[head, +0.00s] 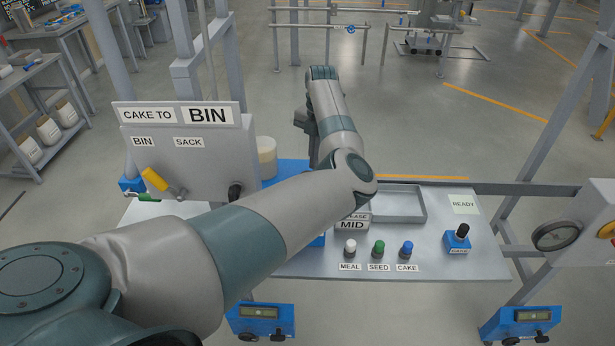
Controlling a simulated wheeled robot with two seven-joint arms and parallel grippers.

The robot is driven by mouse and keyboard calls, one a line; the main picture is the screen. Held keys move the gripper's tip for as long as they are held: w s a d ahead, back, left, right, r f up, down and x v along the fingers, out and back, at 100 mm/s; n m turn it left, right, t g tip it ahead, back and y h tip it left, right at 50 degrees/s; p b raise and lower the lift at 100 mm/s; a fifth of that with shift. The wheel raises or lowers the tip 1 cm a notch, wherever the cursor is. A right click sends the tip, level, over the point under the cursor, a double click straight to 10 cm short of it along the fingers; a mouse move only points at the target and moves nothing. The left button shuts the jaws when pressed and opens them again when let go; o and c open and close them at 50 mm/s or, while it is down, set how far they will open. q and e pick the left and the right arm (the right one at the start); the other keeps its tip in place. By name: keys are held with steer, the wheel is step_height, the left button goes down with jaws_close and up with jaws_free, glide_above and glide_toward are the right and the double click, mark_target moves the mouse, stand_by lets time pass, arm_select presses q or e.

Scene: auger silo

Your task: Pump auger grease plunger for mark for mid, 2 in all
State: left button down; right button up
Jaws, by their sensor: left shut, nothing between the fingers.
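A small sign (352,223) on the grey bench reads MID, with its upper line partly covered by my left arm. White, green and blue knobs stand in front of it, labelled MEAL (350,247), SEED (379,248) and CAKE (406,249). A black-topped knob on a blue block (458,240) stands at the right; its label is too small to read. I cannot identify the grease plunger; my left arm hides part of the bench. My left gripper (314,160) is shut and empty beyond the sign, partly hidden by my forearm. My right gripper is not in view.
A shallow grey tray (424,207) lies behind the knobs. A READY panel (463,204) is at the right. A CAKE TO BIN board (215,150) with a yellow lever (154,179) stands left. A gauge box (598,225) stands right. Posts flank the bench.

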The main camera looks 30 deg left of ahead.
arm_select(q)
steer(key=shift+w+r, duration=0.1)
steer(key=shift+r, duration=0.1)
step_height(320, 180, up, 17)
steer(key=w+b, duration=0.1)
steer(key=b, duration=0.3)
steer(key=shift+w+b, duration=0.3)
steer(key=shift+w, duration=0.05)
stand_by(0.7)
steer(key=s+f+p, duration=0.4)
steer(key=f+p, duration=0.3)
steer(key=f, duration=0.2)
steer(key=shift+f, duration=0.15)
